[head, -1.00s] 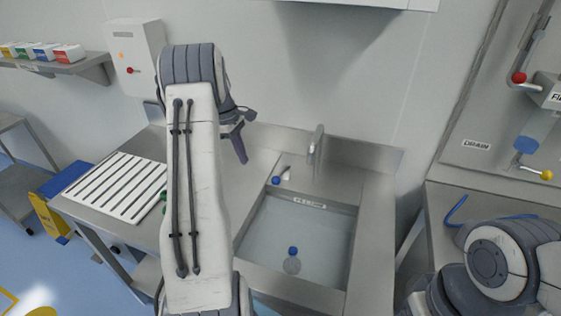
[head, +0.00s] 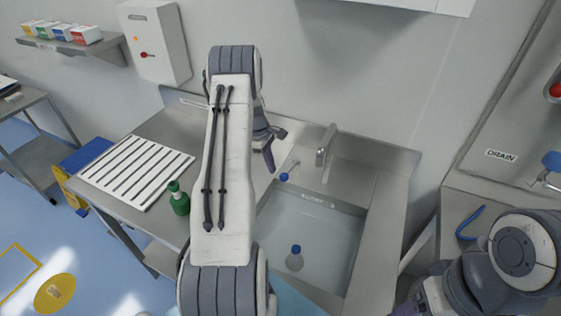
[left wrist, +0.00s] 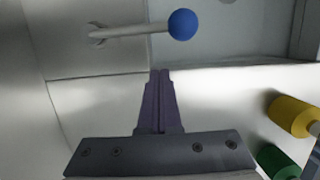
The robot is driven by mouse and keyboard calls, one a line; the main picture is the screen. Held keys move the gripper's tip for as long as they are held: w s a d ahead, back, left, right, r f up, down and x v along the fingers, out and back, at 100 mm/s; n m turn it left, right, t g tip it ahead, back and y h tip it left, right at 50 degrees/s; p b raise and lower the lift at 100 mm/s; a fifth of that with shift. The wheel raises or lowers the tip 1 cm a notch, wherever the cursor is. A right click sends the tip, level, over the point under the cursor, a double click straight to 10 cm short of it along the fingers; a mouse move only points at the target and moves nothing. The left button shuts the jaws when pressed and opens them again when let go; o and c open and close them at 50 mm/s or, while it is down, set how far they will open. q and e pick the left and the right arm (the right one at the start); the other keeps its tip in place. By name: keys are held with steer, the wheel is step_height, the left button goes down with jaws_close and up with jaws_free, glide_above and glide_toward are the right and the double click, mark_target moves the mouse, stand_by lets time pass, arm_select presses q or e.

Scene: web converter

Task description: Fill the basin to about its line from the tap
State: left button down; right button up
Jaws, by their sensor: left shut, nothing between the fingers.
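The steel basin (head: 372,245) is sunk in the counter, with a printed line label (head: 318,201) on its back wall. Its inside looks pale and smooth; I cannot clearly tell the water level. A clear blue-capped bottle (head: 295,258) is in it. The tap (head: 326,150) stands behind the basin, and no stream is visible. A lever with a blue knob (head: 284,177) is left of the tap; the knob (left wrist: 183,24) also shows in the left wrist view. My left gripper (head: 269,160) is shut and empty, close to the knob but apart. My right gripper is out of view.
A white slotted rack (head: 135,172) and a green bottle (head: 179,200) are on the counter's left. The left wrist view shows a yellow object (left wrist: 292,116) near the gripper. A wall box (head: 153,45) hangs behind. A DRAIN-labelled panel (head: 500,156) stands right.

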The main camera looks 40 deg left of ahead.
mark_target(290, 168)
arm_select(q)
steer(key=d, duration=0.1)
steer(key=d+p, duration=0.1)
steer(key=w+d+r, duration=0.1)
steer(key=shift+d+r, duration=0.1)
steer(key=shift+d, duration=0.1)
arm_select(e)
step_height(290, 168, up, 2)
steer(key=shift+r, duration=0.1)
arm_select(q)
steer(key=shift+d+n, duration=0.3)
steer(key=shift+d, duration=0.25)
steer(key=shift+r, duration=0.1)
